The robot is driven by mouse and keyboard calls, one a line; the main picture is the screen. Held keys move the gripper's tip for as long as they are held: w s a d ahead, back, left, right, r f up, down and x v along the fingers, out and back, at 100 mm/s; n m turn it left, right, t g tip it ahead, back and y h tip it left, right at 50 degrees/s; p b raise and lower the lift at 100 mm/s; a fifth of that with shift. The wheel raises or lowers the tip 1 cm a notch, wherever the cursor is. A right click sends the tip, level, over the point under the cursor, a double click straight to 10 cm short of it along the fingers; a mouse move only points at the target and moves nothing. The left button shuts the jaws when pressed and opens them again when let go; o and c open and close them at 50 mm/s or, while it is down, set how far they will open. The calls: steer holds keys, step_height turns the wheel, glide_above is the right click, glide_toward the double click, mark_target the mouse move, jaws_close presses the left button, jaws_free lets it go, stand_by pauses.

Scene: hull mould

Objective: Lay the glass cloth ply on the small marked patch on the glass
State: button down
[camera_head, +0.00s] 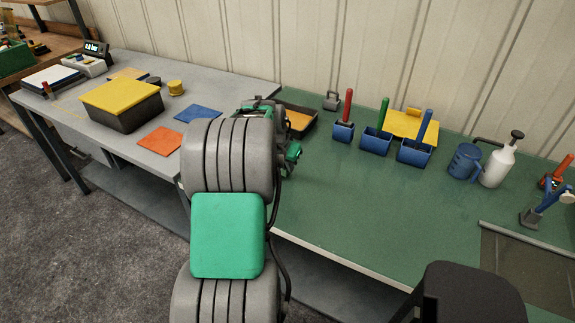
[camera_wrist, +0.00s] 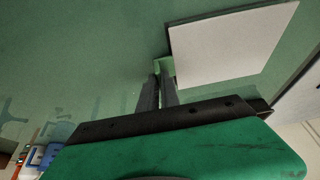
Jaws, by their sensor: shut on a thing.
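My gripper (camera_wrist: 161,78) shows in the wrist view with its two dark fingers close together. They are shut on a small pale green tab at the near corner of a flat whitish sheet, which looks like the glass cloth ply (camera_wrist: 232,45). The sheet reaches away to the right over a green surface. In the head view my arm hides the fingers and the sheet. A dark framed panel (camera_head: 530,268), perhaps the glass, lies at the lower right. I cannot make out a marked patch on it.
The green bench (camera_head: 350,215) is clear in its middle. Blue holders (camera_head: 376,142), a blue mug (camera_head: 464,161) and a white spray bottle (camera_head: 497,165) stand along its back. The grey table (camera_head: 125,120) at left holds a yellow-lidded box (camera_head: 122,105), an orange sheet (camera_head: 160,140) and a blue sheet (camera_head: 198,113).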

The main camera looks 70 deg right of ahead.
steer(key=shift+f+b, duration=0.45)
steer(key=shift+f, duration=0.2)
stand_by(0.3)
steer(key=c, duration=0.9)
jaws_free()
steer(key=shift+c, duration=0.2)
steer(key=shift+r+p, duration=2.05)
steer(key=shift+r, duration=1.5)
